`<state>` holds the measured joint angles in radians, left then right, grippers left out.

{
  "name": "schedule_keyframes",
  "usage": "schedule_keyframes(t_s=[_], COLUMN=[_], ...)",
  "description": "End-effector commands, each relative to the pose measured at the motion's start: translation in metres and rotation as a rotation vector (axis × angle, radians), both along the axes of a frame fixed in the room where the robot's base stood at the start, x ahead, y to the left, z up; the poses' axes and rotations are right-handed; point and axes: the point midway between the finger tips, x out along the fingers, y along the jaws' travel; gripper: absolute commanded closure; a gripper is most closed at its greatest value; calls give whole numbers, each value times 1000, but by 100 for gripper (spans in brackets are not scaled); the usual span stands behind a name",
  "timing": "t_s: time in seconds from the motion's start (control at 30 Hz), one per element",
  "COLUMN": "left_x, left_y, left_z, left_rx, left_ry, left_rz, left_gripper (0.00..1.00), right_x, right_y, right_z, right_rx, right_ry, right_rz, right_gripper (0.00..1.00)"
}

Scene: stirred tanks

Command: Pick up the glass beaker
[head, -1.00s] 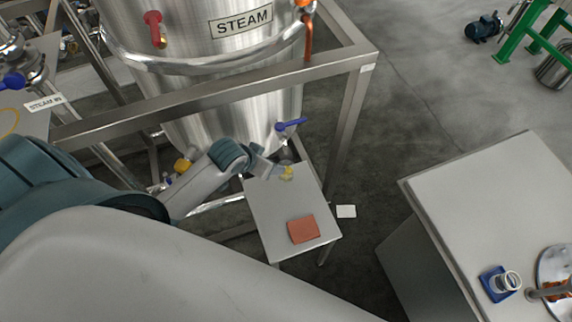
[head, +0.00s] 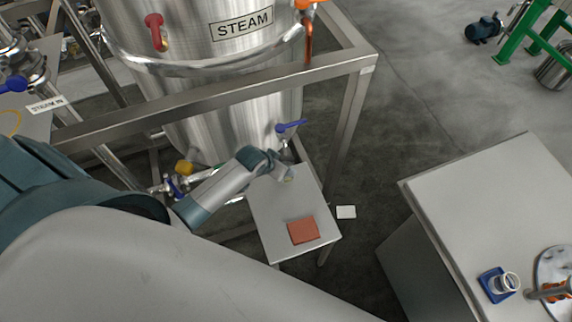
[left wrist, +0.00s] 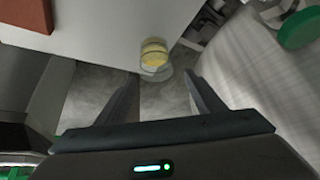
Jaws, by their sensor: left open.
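The glass beaker (left wrist: 154,55) stands near the edge of a small table and holds something yellow. In the left wrist view it lies just beyond my left gripper (left wrist: 160,78), roughly in line with the gap between the two spread fingers. The fingers are open and nothing is between them. In the head view the beaker (head: 289,177) is small and partly hidden by my left gripper (head: 281,172), which is beside it at the far end of the table. My right gripper is not in view.
A reddish-brown block (head: 303,230) lies on the near part of the small table (head: 270,215). The steel steam tank (head: 225,120), its frame and a blue-handled valve (head: 291,126) stand close behind. A grey bench (head: 470,200) is at right, with open floor between.

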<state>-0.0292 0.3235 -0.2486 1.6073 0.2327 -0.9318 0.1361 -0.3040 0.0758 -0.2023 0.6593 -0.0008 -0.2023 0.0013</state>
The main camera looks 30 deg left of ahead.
Motion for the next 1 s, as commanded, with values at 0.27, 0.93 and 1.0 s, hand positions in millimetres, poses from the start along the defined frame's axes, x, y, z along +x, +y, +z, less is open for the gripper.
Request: schedule_keyframes(t_s=[0.27,0.93,1.0], left_x=[0,20,21], left_y=[0,-9,-10], left_z=[0,-45,-47], left_rx=[0,0,0], left_ry=[0,1,0], left_rz=[0,0,0], left_gripper=[38,38,38], right_x=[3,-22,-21], right_y=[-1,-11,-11], right_z=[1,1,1], right_rx=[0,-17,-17], right_ry=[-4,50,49], right_rz=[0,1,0], right_gripper=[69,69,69])
